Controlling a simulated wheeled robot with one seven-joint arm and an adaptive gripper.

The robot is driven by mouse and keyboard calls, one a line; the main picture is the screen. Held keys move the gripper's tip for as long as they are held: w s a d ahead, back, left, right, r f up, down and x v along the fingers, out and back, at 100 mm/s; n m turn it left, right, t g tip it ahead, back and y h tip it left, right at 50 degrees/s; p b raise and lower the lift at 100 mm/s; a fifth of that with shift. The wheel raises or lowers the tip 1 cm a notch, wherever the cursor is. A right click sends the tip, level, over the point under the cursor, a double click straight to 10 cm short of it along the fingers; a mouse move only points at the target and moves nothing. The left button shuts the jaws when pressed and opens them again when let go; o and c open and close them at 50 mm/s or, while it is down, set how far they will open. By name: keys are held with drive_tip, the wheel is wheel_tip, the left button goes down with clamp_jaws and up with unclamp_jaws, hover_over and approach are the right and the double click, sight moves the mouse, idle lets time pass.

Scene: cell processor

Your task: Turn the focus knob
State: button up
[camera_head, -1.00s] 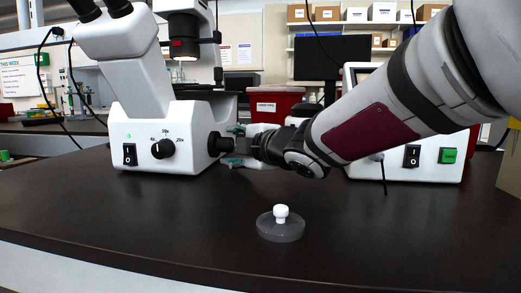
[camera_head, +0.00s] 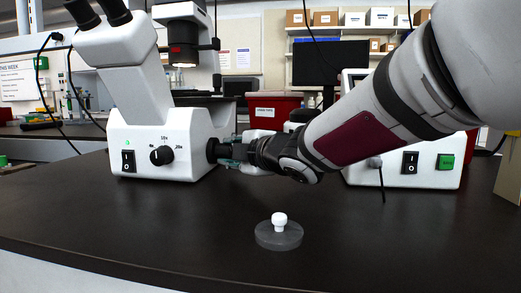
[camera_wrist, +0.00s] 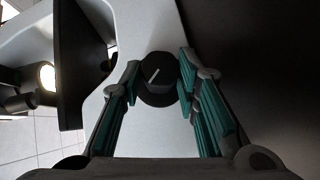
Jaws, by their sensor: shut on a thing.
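The focus knob (camera_head: 213,150) is a black cylinder on the right side of the white microscope (camera_head: 150,135). In the wrist view the knob (camera_wrist: 157,88) shows a light line on its face, tilted to the right at the top. My gripper (camera_head: 229,151) comes at the knob from the right. In the wrist view its green-padded fingers (camera_wrist: 158,84) stand on both sides of the knob and are shut on it. In the head view the fingers partly hide the knob's outer end.
A separate black dial (camera_head: 161,155) and a power switch (camera_head: 128,161) are on the microscope's front. A white device (camera_head: 405,172) stands at right. The front of the bench is mostly free.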

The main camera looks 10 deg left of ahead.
drive_tip(key=shift+r+m+g+h+p, duration=0.35)
drive_tip(key=shift+m+g+p, duration=0.15)
drive_tip(key=shift+p, duration=3.1)
drive_tip(key=m+g+p, duration=0.1)
drive_tip(key=g+p, duration=0.1)
drive_tip(key=p, duration=0.8)
drive_tip(key=m+g+p, duration=0.1)
drive_tip(key=p, duration=1)
drive_tip(key=shift+r+m+g+h, duration=0.2)
drive_tip(key=shift+m+g+h, duration=0.1)
drive_tip(key=shift+g+h, duration=0.1)
drive_tip(key=g+p, duration=0.1)
drive_tip(key=p, duration=0.4)
drive_tip(key=shift+w+m, duration=0.2)
drive_tip(key=shift+m, duration=0.2)
drive_tip(key=shift+w+f+g+p, duration=0.15)
drive_tip(key=shift+g+p, duration=0.45)
drive_tip(key=shift+p, duration=0.75)
drive_tip(key=o, duration=1.2)
drive_tip(key=shift+c, duration=0.2)
drive_tip(key=v, duration=1.2)
